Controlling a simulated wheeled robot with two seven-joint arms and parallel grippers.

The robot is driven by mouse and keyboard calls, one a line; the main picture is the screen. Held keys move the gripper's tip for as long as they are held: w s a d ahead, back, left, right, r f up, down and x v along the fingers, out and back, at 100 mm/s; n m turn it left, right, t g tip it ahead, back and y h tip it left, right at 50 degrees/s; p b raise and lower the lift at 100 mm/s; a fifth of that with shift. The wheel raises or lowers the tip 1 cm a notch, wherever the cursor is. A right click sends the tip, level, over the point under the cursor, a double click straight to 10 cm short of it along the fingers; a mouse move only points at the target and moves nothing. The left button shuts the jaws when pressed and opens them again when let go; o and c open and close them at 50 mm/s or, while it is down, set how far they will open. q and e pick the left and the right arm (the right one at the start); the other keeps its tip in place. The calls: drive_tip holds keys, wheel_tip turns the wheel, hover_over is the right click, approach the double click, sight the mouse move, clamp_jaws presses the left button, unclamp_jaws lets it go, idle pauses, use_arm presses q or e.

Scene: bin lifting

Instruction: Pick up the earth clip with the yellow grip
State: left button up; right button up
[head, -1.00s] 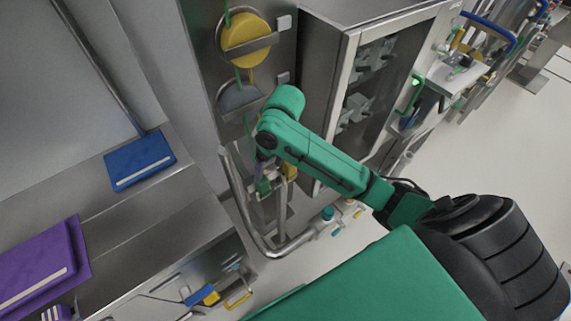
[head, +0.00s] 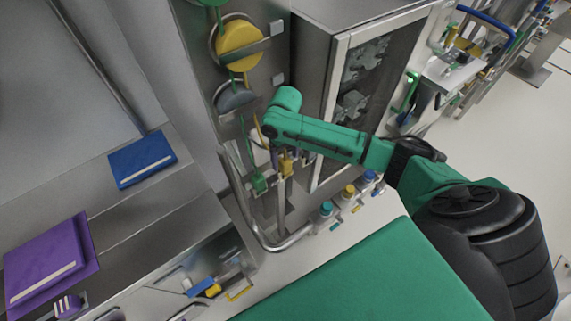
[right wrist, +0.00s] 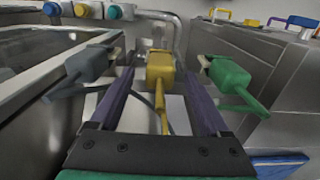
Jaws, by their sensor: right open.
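The earth clip with the yellow grip (right wrist: 160,72) is in the middle of the right wrist view, with its yellow cable running toward the camera. It also shows small in the head view (head: 287,164), close to my gripper. My right gripper (right wrist: 160,80) is open, its two purple fingers on either side of the yellow grip with visible gaps. A green-grip clip (right wrist: 230,76) is outside the right finger, and a blue-grey-grip clip (right wrist: 88,64) is outside the left finger. The head view hides most of the gripper behind the green wrist. My left gripper is not in view.
A yellow cable reel (head: 238,38) and a grey reel (head: 236,97) are on the metal panel. A bent metal rail (head: 243,205) runs beside the clips. A glass-fronted cabinet (head: 335,100) stands close on the right. Blue (head: 141,159) and purple (head: 45,265) binders lie at left.

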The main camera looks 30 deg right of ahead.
wheel_tip(320, 180, down, 3)
drive_tip(key=shift+r, duration=0.15)
clamp_jaws()
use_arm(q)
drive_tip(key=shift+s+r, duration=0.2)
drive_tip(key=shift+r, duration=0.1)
use_arm(e)
drive_tip(key=shift+r, duration=0.1)
drive_tip(key=shift+w, duration=0.1)
drive_tip(key=shift+r, duration=0.35)
use_arm(q)
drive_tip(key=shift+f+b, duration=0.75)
drive_tip(key=shift+b, duration=0.05)
use_arm(e)
wheel_tip(320, 180, up, 19)
drive_tip(key=shift+r, duration=0.15)
